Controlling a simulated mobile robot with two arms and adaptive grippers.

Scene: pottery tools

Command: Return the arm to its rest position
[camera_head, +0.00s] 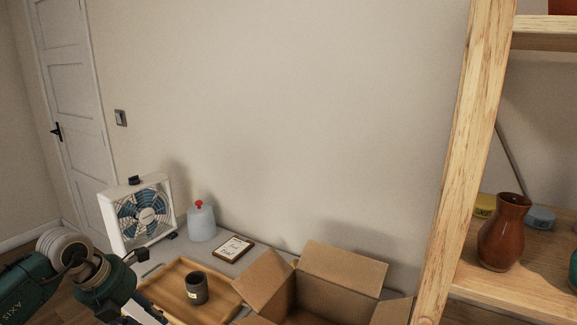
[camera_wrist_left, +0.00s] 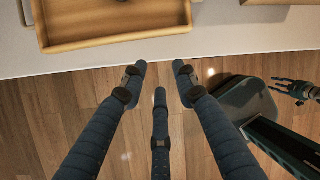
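My left arm (camera_head: 85,280) comes in at the lower left of the head view, beside the wooden tray. Its fingers are mostly cut off there by the bottom edge. In the left wrist view my left gripper (camera_wrist_left: 161,72) has its dark fingers apart with nothing between them. It is open and empty, over the wood floor just off the table's front edge. Another dark gripper (camera_wrist_left: 294,90), seemingly my right one, shows small at the right edge of that view; its opening is too small to judge. The head view does not show it.
A wooden tray (camera_head: 174,267) with a dark cup (camera_head: 196,288) lies on the table. An open cardboard box (camera_head: 339,294) is to its right. A shelf post (camera_head: 462,160) and brown vase (camera_head: 503,233) are right.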

